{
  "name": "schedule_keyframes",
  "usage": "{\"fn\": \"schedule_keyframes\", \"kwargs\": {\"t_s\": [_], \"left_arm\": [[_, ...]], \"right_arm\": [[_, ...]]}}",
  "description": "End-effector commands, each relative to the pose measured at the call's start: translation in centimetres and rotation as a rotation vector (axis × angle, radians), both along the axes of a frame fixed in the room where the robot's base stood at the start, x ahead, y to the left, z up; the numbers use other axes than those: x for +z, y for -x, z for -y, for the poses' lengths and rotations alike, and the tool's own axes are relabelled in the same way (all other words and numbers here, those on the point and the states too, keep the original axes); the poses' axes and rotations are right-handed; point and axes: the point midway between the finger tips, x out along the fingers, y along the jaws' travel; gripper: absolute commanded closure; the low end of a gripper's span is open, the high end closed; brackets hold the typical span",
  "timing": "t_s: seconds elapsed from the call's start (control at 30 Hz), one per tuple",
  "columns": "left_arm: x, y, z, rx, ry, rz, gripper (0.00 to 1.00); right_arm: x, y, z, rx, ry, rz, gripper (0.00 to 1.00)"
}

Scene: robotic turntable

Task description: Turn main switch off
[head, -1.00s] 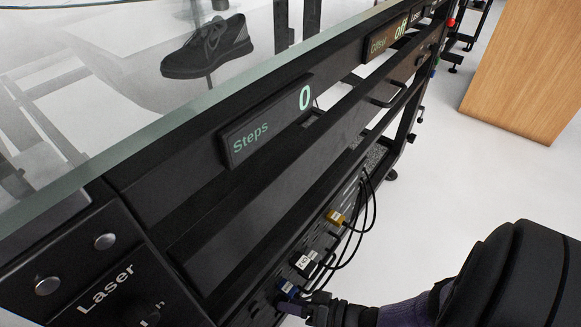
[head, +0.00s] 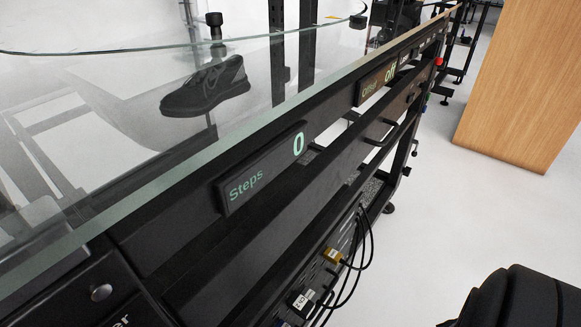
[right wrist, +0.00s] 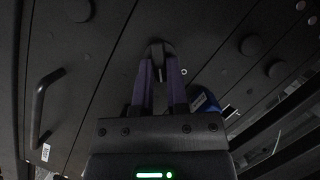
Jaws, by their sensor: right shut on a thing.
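My right gripper (right wrist: 158,48) shows in the right wrist view, its two purple-sided fingers close together against a dark panel (right wrist: 105,70). It is shut on a small dark part (right wrist: 158,73) between the fingers. This part is too dark to tell clearly whether it is the main switch. In the head view the right gripper is out of frame; only my black arm shows at the lower right. The black turntable frame (head: 255,240) runs diagonally there. My left gripper is not in view.
The frame carries a "Steps" display (head: 262,168) reading 0 and a display reading "off" (head: 378,80). A dark shoe (head: 207,88) shows through the glass.

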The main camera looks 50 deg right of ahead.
Motion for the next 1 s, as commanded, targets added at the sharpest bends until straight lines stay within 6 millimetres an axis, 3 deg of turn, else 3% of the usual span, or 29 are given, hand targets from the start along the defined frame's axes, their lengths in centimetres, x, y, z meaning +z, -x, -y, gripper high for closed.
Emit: {"fn": "schedule_keyframes", "kwargs": {"t_s": [0.6,1.0], "left_arm": [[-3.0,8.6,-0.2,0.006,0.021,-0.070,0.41],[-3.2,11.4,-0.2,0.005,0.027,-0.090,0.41]], "right_arm": [[0.6,0.0,-0.5,-0.003,0.522,0.039,1.00],[0.4,0.1,-0.7,-0.003,0.792,0.060,1.00]]}}
